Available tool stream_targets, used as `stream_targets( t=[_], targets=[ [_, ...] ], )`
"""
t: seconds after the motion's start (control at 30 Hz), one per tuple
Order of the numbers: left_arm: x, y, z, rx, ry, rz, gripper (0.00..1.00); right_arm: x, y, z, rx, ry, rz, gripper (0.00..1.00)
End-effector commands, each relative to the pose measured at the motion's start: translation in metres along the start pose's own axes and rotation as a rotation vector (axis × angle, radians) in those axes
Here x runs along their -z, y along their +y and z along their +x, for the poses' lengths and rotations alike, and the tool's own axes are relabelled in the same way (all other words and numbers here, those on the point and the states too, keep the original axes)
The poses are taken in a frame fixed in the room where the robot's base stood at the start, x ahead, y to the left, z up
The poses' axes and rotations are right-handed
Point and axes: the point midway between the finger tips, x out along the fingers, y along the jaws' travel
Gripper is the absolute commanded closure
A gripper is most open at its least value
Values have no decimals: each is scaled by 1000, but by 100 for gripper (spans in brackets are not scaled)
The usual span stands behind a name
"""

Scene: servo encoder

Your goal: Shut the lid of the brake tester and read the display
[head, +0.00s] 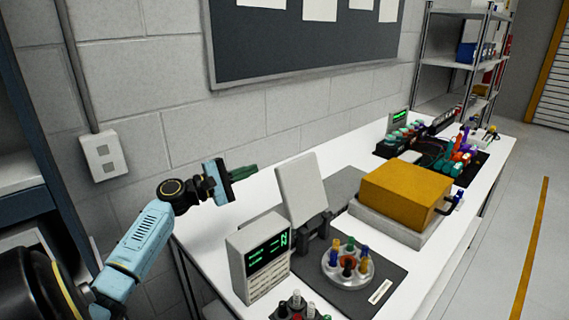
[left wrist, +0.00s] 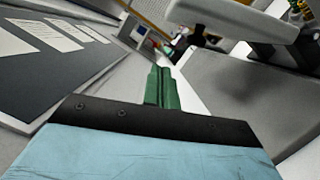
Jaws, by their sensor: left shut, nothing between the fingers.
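The brake tester seems to be the unit on the dark mat at the near end of the table. Its pale grey lid (head: 302,188) stands raised and tilted on a dark hinge block (head: 312,232). A round holder (head: 348,268) with several coloured pegs sits in front of it. The grey display box (head: 258,262) shows green characters, too small to read surely. My left gripper (head: 243,172) is shut and empty, left of the raised lid and apart from it. In the left wrist view its green fingers (left wrist: 162,88) are together, and the lid (left wrist: 232,22) shows at upper right.
A yellow box (head: 405,192) with a dark handle sits on a grey base further along the white table. Behind it are trays of coloured parts (head: 460,155) and another small display (head: 398,120). A block wall with a dark board (head: 300,45) runs behind the table.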

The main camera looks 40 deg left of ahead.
Motion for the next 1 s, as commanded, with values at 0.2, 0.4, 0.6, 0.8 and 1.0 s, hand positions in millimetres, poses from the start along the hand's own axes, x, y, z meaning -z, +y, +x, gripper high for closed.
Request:
stream_targets(
  t=[0.2, 0.4, 0.6, 0.8, 1.0],
  targets=[
    [-1, 3, 48, -2, -2, 2, 100, -5, 1, -6, -1, -8, -1, 64],
    [-9, 2, 78, 4, -1, 3, 100, -1, 2, -14, -2, -5, -1, 64],
    [-33, 2, 83, 3, -1, 4, 100, 4, 3, -26, -3, 1, -1, 64],
    [-39, 0, 84, 2, 0, 2, 100, 4, 3, -28, -3, 2, -1, 64],
    [-39, -1, 84, 2, 0, 1, 100, 4, 3, -27, -3, 2, -1, 64]
  ],
)
